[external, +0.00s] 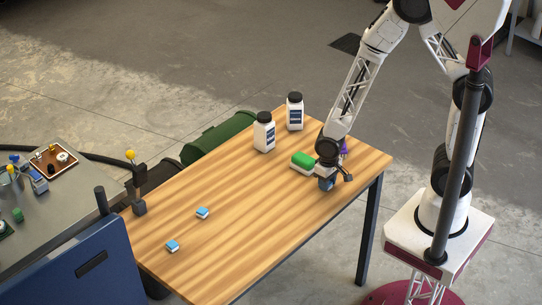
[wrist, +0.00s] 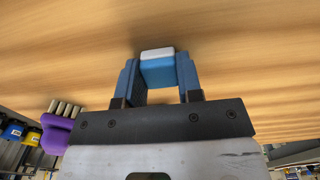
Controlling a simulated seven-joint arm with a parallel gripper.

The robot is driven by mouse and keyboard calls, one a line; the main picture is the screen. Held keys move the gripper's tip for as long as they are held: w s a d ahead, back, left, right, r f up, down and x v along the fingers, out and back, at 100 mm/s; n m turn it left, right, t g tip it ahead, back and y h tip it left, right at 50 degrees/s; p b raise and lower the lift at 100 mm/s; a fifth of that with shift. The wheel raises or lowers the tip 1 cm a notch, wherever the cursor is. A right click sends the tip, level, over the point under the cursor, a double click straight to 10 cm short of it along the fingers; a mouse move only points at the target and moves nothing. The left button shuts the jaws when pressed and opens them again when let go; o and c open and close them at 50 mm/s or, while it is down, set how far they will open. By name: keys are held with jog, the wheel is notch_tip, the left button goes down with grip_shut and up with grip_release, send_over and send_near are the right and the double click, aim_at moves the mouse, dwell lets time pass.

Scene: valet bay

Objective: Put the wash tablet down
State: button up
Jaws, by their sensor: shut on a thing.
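My gripper (external: 327,183) is low over the right part of the wooden table (external: 240,220). In the wrist view its blue fingers (wrist: 160,80) are shut on a wash tablet (wrist: 158,68), a small block with a blue body and a white layer. The table top lies close beyond the tablet; I cannot tell whether they touch. The held tablet is hidden in the external view. Two more blue and white tablets, one nearer the middle (external: 202,212) and one nearer the front edge (external: 172,246), lie on the left part of the table.
A green and white block (external: 303,162) lies just left of my gripper. Two white bottles with black caps (external: 264,133) (external: 295,111) stand at the table's back edge. A purple thing (wrist: 52,130) is partly seen beside the gripper. The table's middle is clear.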

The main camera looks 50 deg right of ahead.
jog(key=o, duration=0.9)
jog(key=shift+r, duration=0.15)
notch_tip(320, 180, up, 12)
dwell(0.4)
jog(key=shift+r, duration=0.1)
dwell(0.5)
